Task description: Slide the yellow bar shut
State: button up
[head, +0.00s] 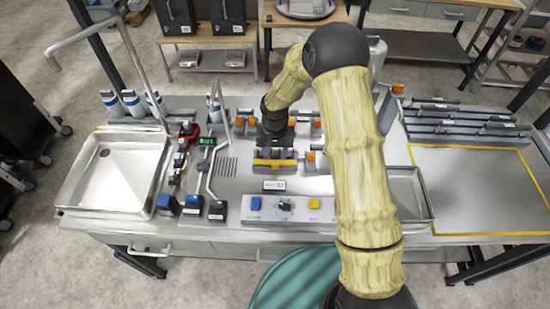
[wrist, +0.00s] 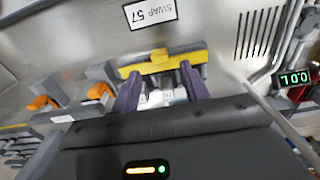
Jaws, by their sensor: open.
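The yellow bar (head: 274,163) lies across a grey fixture in the middle of the bench. In the wrist view the yellow bar (wrist: 163,63) spans grey blocks and has a small raised middle part. My gripper (wrist: 160,80) is open, its two dark purple fingers spread, with the tips at or just short of the bar. I cannot tell whether they touch it. Pale, shiny parts show between the fingers. In the head view my gripper (head: 274,142) is just behind the bar, and its fingers are mostly hidden.
A label reading SNAP 57 (wrist: 150,12) lies beyond the bar. Orange-handled parts (wrist: 42,102) stand close to the fixture. A bent metal lever (head: 212,165) and a green display (head: 207,140) are to its left. A panel with buttons (head: 290,208) sits in front, and a steel sink (head: 85,190) far left.

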aim_at(275, 164)
jog(key=shift+f+p, duration=0.55)
jog(key=shift+f, duration=1.75)
